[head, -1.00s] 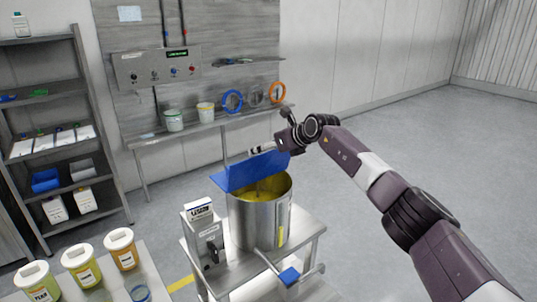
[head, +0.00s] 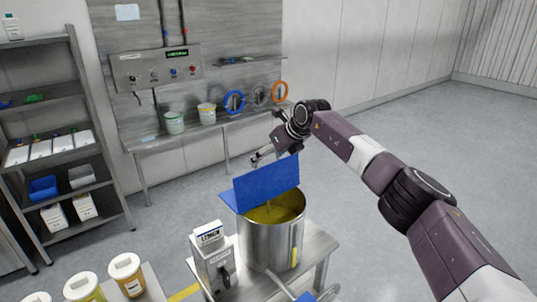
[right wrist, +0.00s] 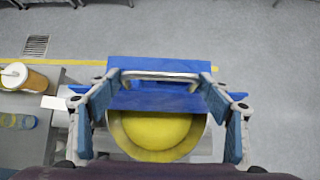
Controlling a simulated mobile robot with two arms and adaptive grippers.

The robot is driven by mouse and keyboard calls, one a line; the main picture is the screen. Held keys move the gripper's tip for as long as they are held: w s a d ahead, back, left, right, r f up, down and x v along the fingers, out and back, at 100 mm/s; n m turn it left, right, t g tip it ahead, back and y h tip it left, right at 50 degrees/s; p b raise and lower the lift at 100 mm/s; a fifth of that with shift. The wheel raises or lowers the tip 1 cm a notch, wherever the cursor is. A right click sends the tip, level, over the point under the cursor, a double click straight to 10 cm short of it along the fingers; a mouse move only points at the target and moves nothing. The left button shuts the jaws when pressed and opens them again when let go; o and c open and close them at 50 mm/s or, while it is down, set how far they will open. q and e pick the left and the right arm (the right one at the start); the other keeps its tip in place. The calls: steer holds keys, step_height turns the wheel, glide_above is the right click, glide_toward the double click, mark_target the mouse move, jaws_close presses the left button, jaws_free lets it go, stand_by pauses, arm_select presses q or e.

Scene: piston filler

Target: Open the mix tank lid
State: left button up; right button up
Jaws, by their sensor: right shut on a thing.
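The mix tank (head: 262,245) is a steel cylinder with yellow contents (head: 275,213) showing through its open top. Its blue lid (head: 267,186) stands steeply tilted up at the tank's back edge. My right gripper (head: 257,160) is at the top of the raised lid, behind it. In the right wrist view my right gripper (right wrist: 163,95) is shut on the lid's metal handle (right wrist: 160,76), with one finger at each end of the bar. The blue lid (right wrist: 160,100) lies below the fingers there, and the yellow contents (right wrist: 158,130) show beneath. My left gripper is out of view.
A control unit (head: 212,258) stands left of the tank on the steel stand (head: 318,245). Labelled tubs (head: 127,275) are at the lower left. A wall bench (head: 190,128) with buckets and hose rings is behind. The floor to the right is clear.

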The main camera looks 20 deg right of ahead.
steer(key=shift+w+a+r, duration=0.1)
steer(key=shift+w+r, duration=0.1)
steer(key=shift+r, duration=0.35)
steer(key=o, duration=1.3)
steer(key=shift+o, duration=0.4)
steer(key=shift+w+a+f, duration=0.2)
steer(key=shift+f, duration=0.15)
steer(key=shift+s+d+r, duration=0.25)
steer(key=shift+s+r, duration=0.1)
steer(key=shift+s, duration=0.05)
steer(key=v, duration=1.1)
steer(key=shift+w+a, duration=0.1)
steer(key=shift+a, duration=0.05)
